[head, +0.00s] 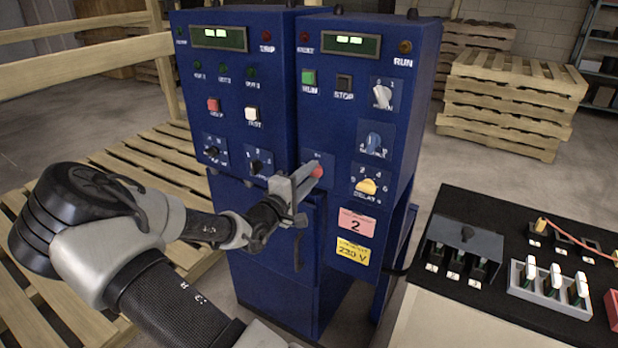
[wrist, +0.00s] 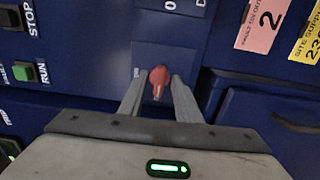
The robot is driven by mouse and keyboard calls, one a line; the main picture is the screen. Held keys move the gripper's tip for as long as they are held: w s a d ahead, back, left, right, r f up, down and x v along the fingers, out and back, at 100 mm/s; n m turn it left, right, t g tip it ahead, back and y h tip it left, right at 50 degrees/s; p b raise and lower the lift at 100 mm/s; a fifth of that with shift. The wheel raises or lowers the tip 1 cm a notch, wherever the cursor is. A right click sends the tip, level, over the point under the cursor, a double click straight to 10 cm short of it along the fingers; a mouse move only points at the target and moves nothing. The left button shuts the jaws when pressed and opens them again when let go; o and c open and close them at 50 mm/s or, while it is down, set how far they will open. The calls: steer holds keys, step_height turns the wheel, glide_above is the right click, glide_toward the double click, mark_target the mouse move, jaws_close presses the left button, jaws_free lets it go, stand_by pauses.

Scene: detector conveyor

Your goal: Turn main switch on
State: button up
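The blue control cabinet (head: 345,210) stands ahead of me. A red knob (head: 317,171) sits on a small plate low on its right-hand front panel; its label is too small to read. A pale grey rotary knob (head: 381,95) is higher on the same panel, with 0 and 1 above it and a label that may read MAIN. My gripper (head: 303,184) is at the red knob. In the wrist view, the red knob (wrist: 158,77) lies between the two fingertips, with a slim gap on each side. The fingers are open, and contact cannot be seen.
A blue knob (head: 373,141) and a yellow delay knob (head: 369,187) are right of the gripper. Green run (head: 309,78) and black stop (head: 344,82) buttons are above. A dark bench (head: 500,220) with several switches stands at right. Wooden pallets (head: 508,100) are behind.

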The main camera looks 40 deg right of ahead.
steer(key=c, duration=0.7)
steer(key=shift+o, duration=0.2)
steer(key=m+b, duration=0.1)
steer(key=m, duration=0.7)
steer(key=shift+f, duration=0.1)
steer(key=m+b, duration=0.3)
steer(key=m, duration=0.2)
steer(key=shift+m, duration=0.3)
steer(key=shift+m+b, duration=1.15)
steer(key=shift+m, duration=0.95)
